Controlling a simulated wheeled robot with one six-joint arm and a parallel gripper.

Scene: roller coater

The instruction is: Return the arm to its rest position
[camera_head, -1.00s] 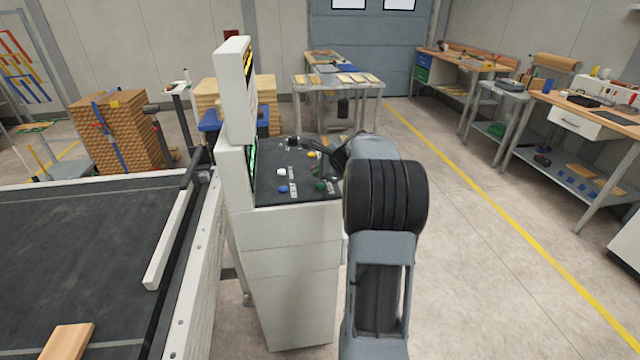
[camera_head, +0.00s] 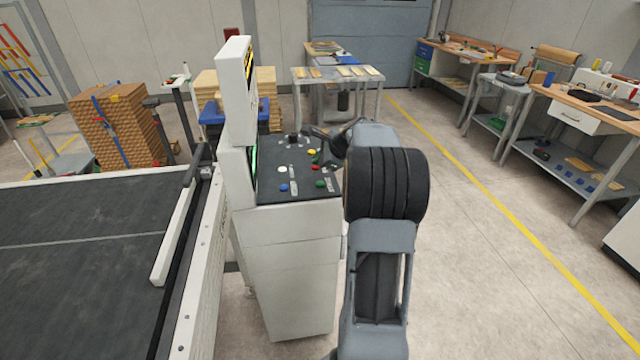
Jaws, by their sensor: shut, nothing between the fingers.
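My arm rises in front of the camera at the centre right, and its end reaches forward to the white control console (camera_head: 285,255). My gripper (camera_head: 322,138) is dark and small in the picture, shut and empty, just above the right far part of the console's black panel (camera_head: 268,188). Part of the gripper is hidden behind my arm's grey wrist. The panel carries blue, white, green, red and yellow buttons, clear of the gripper's fingers in this view.
A white screen housing (camera_head: 235,90) stands upright on the console's left side. The dark conveyor bed (camera_head: 80,275) with its white side rail lies at left. Stacked wood (camera_head: 118,130) and a work table (camera_head: 340,82) stand behind. The floor at right is open up to the benches.

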